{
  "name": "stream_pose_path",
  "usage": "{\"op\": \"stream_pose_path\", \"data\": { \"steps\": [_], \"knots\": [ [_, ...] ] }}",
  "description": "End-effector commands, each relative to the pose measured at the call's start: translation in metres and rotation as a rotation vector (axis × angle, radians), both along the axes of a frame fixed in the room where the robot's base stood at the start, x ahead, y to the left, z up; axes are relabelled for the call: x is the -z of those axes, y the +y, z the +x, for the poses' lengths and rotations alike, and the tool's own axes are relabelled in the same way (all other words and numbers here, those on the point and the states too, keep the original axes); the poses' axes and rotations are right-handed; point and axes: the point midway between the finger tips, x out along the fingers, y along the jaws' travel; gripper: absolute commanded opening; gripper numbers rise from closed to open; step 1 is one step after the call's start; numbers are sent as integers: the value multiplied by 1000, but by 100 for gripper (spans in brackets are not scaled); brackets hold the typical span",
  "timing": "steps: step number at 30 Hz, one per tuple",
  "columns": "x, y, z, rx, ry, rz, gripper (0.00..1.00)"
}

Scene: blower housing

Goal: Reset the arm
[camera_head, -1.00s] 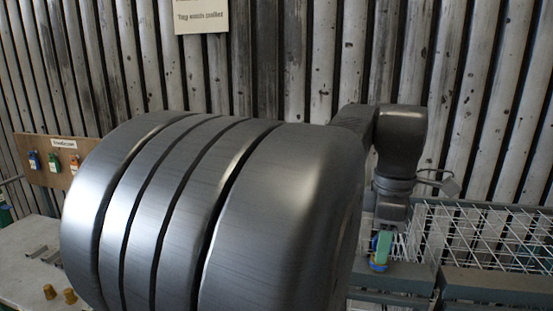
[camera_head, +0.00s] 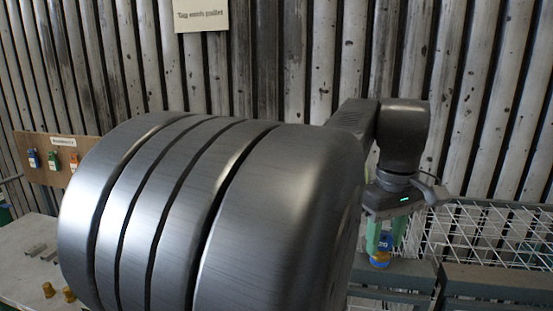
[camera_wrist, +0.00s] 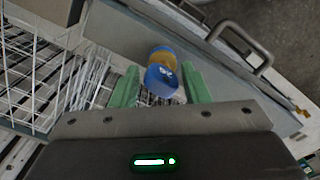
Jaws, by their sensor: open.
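My gripper (camera_head: 381,247) hangs pointing down at the right in the head view, by the end of a wire mesh basket. In the wrist view its two green fingers (camera_wrist: 160,88) are spread apart. A small blue and yellow object (camera_wrist: 162,76) with a white mark shows between and just beyond the fingertips.
The white wire basket (camera_head: 480,235) is at the right, beside grey rails (camera_head: 495,283). In the wrist view a grey handle (camera_wrist: 240,40) stands right of the fingers. A large dark rounded body hides the middle of the head view. Coloured tags (camera_head: 53,160) hang on a board at left.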

Motion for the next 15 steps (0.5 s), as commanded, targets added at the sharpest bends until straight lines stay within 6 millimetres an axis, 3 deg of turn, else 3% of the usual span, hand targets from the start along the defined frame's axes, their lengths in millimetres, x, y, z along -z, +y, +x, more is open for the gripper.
{"op": "stream_pose_path", "data": {
  "steps": [15],
  "knots": [
    [2,0,-1,418,0,0,42]
  ]
}}
